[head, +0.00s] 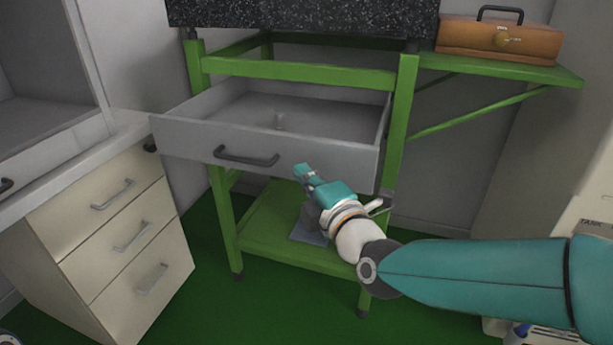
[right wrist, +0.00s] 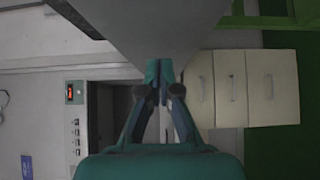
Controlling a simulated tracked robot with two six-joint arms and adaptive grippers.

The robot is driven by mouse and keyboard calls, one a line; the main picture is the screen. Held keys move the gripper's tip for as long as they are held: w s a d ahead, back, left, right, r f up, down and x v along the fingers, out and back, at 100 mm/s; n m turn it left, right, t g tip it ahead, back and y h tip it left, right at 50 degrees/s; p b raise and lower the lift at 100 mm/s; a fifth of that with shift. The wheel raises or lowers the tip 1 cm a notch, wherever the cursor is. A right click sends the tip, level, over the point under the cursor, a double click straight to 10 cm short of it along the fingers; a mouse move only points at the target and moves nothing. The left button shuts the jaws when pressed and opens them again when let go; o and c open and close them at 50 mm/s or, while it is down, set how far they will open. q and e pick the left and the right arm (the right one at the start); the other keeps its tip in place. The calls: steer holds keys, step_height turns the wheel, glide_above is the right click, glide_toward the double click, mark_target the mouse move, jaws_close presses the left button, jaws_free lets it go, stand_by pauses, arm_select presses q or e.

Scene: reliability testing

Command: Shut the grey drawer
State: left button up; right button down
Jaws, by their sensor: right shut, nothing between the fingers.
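The grey drawer (head: 270,158) sticks out of the green-framed bench in the head view, pulled open. My right gripper (head: 301,170) is shut and empty, close to the lower part of the front panel, to the right of the handle. In the right wrist view the shut fingertips (right wrist: 158,72) are at the edge of the grey drawer front (right wrist: 150,30). I cannot tell whether they touch it. My left gripper is not in view.
A cream cabinet with several drawers (head: 118,240) stands at the left, close to the grey drawer's left end. A brown toolbox (head: 500,40) sits on the green side shelf (head: 500,72). A lower green shelf (head: 270,225) lies under the drawer. Green floor is free in front.

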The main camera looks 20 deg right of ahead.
mark_target(334, 127)
steer(key=shift+w+d, duration=0.35)
steer(key=shift+w, duration=0.25)
steer(key=shift+w+d, duration=0.1)
steer(key=w+d, duration=0.2)
steer(key=w+d+b, duration=0.1)
steer(key=w+d, duration=0.1)
steer(key=w, duration=0.1)
steer(key=w+d+b, duration=0.1)
steer(key=w+d, duration=0.1)
steer(key=w, duration=0.1)
steer(key=shift+w+f, duration=0.1)
steer(key=shift+w, duration=0.15)
steer(key=w+d, duration=0.1)
steer(key=w, duration=0.1)
steer(key=w+d+p, duration=0.1)
steer(key=w, duration=0.1)
steer(key=w+d+p, duration=0.1)
steer(key=w+d, duration=0.1)
steer(key=shift+w+r, duration=0.1)
steer(key=shift+r, duration=0.1)
steer(key=shift+w+d+f, duration=0.1)
steer(key=shift+w+d, duration=0.25)
steer(key=shift+w, duration=0.15)
